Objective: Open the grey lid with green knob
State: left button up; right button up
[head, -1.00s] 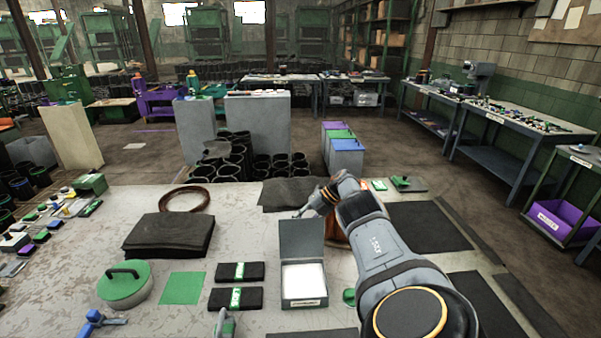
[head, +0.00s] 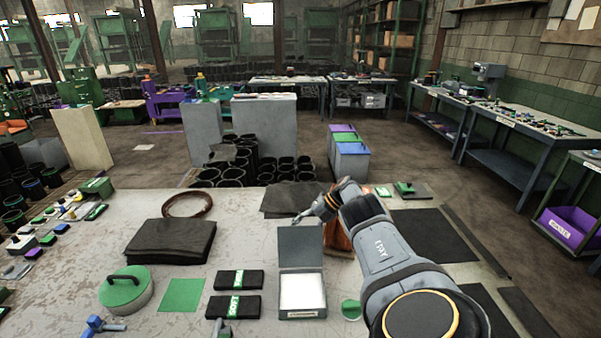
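A dark grey flat plate with a green knob-like part (head: 405,187) lies at the far right of the table in the head view, apart from my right gripper. It is small, and I cannot tell whether it covers anything. A grey box (head: 302,312) stands at the front middle, its grey lid (head: 300,246) raised at the back and a white surface inside. My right gripper (head: 302,219) is just behind that lid, pointing left. Its fingers are small and dark, so I cannot tell whether they are open. My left gripper is not in view.
A round green lid with a dark handle (head: 126,290) sits at the left. A folded black sheet (head: 170,241), a brown ring (head: 188,205) and two black packs with green labels (head: 233,306) lie on the table. A brown object (head: 338,238) stands partly behind my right arm.

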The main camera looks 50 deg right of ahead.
jog(key=shift+w+a+f, duration=0.15)
jog(key=v, duration=0.7)
jog(key=shift+r, duration=0.2)
dwell(0.4)
